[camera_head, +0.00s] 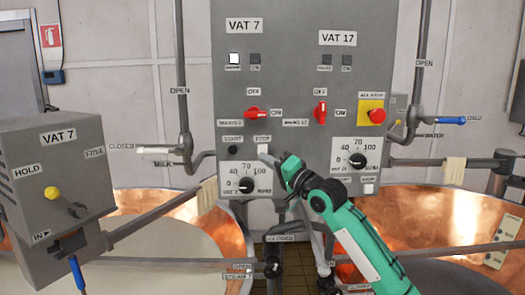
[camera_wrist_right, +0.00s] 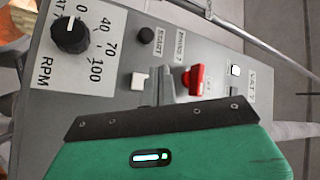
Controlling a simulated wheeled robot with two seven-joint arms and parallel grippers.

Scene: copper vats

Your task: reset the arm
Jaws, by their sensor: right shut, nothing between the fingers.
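My right arm comes in from the lower right in the head view, and its gripper (camera_head: 268,158) is at the front of the grey control panel (camera_head: 290,75). The gripper is shut and empty. Its fingertips are at or just below the white STOP button (camera_head: 264,140) of VAT 7. In the right wrist view the closed fingers (camera_wrist_right: 161,88) point at the panel, beside a white button (camera_wrist_right: 139,80) and a red switch (camera_wrist_right: 194,79). I cannot tell if the fingertips touch the panel. My left gripper is not in view.
Dials (camera_head: 246,184) and red switches (camera_head: 253,113) sit close around the gripper. Copper vats (camera_head: 180,225) stand at both sides below, with pipes and valve handles (camera_head: 155,150) between. A grey VAT 7 box (camera_head: 60,175) stands at the left.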

